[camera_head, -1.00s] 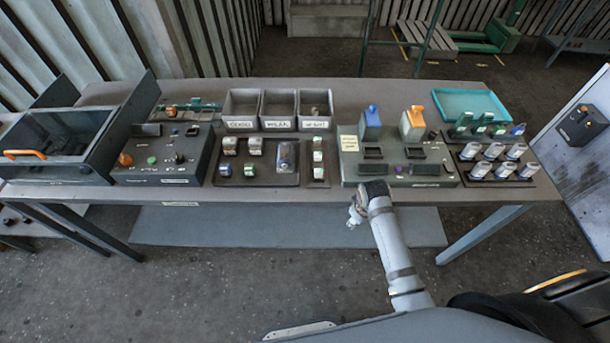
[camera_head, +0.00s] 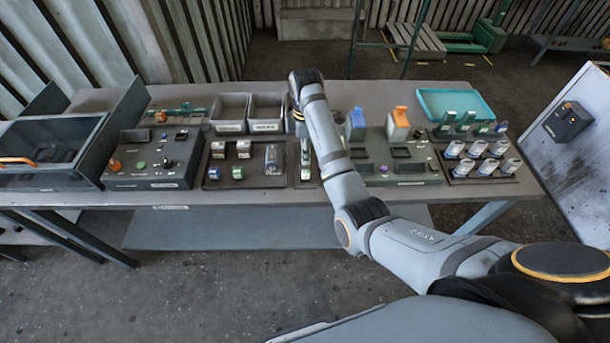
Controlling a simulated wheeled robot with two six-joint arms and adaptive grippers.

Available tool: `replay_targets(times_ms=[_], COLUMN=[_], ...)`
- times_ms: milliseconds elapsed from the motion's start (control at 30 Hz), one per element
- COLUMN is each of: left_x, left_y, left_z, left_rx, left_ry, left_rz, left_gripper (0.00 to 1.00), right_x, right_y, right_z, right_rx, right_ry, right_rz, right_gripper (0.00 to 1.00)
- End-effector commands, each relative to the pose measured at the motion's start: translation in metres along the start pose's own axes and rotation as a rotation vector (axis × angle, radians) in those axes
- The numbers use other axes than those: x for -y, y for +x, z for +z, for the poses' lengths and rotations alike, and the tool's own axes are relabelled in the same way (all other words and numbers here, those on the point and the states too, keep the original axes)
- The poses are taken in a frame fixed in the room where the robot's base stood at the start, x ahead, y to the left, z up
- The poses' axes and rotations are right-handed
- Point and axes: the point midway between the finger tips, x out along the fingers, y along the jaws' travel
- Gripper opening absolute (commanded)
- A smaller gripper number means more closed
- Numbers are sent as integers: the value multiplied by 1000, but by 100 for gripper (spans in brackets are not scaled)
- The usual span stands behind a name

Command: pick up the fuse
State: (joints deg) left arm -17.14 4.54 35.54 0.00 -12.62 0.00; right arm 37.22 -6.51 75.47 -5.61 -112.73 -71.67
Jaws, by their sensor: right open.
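My right arm reaches from the lower right over the table, and its gripper (camera_head: 303,143) points down above the narrow dark tray (camera_head: 316,183) near the table's middle. The gripper is open. Small pale parts stand in this tray, partly hidden by the gripper and arm. They are too small to tell for sure which is the fuse, or whether the fingers touch one. The wider tray (camera_head: 240,184) just left holds several small white, green and blue parts and a grey block (camera_head: 273,159). My left gripper is not in view.
A panel (camera_head: 415,172) with blue and orange parts is to the right, beside a rack of white cylinders (camera_head: 480,172). A teal tray (camera_head: 455,103) is behind. An open drawer box (camera_head: 50,150) is at left.

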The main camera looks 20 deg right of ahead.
Motion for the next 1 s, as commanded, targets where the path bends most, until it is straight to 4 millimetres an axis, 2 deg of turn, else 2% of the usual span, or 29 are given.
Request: replay_targets(times_ms=[167, 400, 667, 800, 900, 1000], left_x=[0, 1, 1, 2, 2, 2], left_y=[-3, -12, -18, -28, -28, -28], left_z=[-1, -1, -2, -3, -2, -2], left_rx=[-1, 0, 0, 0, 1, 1], left_ry=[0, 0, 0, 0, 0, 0], left_rz=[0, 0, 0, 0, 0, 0], left_gripper=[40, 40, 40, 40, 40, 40], right_x=[0, 0, -1, -4, -4, -4], right_y=[6, 45, 58, 80, 97, 104], right_z=[0, 0, 0, 0, -1, -1], right_rx=[3, 2, 2, 2, 2, 1], right_ry=[-7, -5, -4, -4, -4, -3], right_rz=[-6, -4, -3, -5, -3, -1], right_gripper=[43, 43, 43, 43, 43, 43])
